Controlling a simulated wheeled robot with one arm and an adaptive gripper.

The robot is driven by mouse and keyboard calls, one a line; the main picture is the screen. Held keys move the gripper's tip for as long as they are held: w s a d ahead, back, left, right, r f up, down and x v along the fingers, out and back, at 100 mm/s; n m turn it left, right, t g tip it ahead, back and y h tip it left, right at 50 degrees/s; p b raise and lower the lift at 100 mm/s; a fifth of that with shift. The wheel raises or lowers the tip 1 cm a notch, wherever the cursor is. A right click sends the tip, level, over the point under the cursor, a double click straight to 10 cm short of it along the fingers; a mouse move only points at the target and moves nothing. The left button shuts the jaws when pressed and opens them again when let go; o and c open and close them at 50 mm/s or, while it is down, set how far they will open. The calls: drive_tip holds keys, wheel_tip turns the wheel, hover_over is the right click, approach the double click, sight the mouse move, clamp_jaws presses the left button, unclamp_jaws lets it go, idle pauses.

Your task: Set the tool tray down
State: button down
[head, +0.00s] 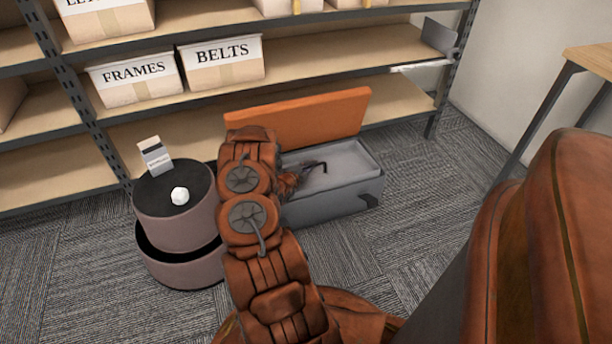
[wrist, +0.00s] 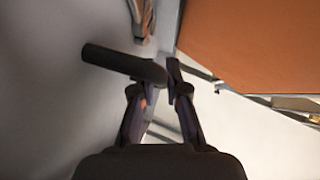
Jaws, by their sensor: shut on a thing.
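The light grey tool tray (head: 345,160) is at the open grey toolbox (head: 325,207), below its raised orange lid (head: 300,120). A thin black bent bar, which looks like its handle, shows over the tray. My gripper (head: 296,180) is at the tray's left end, partly hidden by my arm. In the wrist view, my gripper (wrist: 168,78) is closed at a dark bar (wrist: 115,60), with a grey surface to the left and the orange lid at upper right. I cannot tell whether the tray rests in the box or hangs slightly above it.
A round mauve ottoman (head: 175,215) with a dark top stands left of the toolbox, bearing a small white object (head: 180,196) and a small card-like box (head: 155,157). Shelving with labelled bins (head: 222,62) stands behind. Carpet right of the toolbox is clear. A wooden table (head: 592,60) is at far right.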

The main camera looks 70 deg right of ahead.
drive_tip(key=shift+f+b, duration=0.6)
drive_tip(key=shift+f, duration=0.9)
drive_tip(key=shift+w+d+f+b, duration=0.15)
drive_tip(key=shift+d+f+b, duration=0.1)
drive_tip(key=shift+b, duration=0.15)
drive_tip(key=shift+r, duration=0.1)
drive_tip(key=c, duration=1.2)
unclamp_jaws()
drive_tip(key=shift+a, duration=0.1)
drive_tip(key=p+v, duration=0.3)
drive_tip(key=v, duration=0.9)
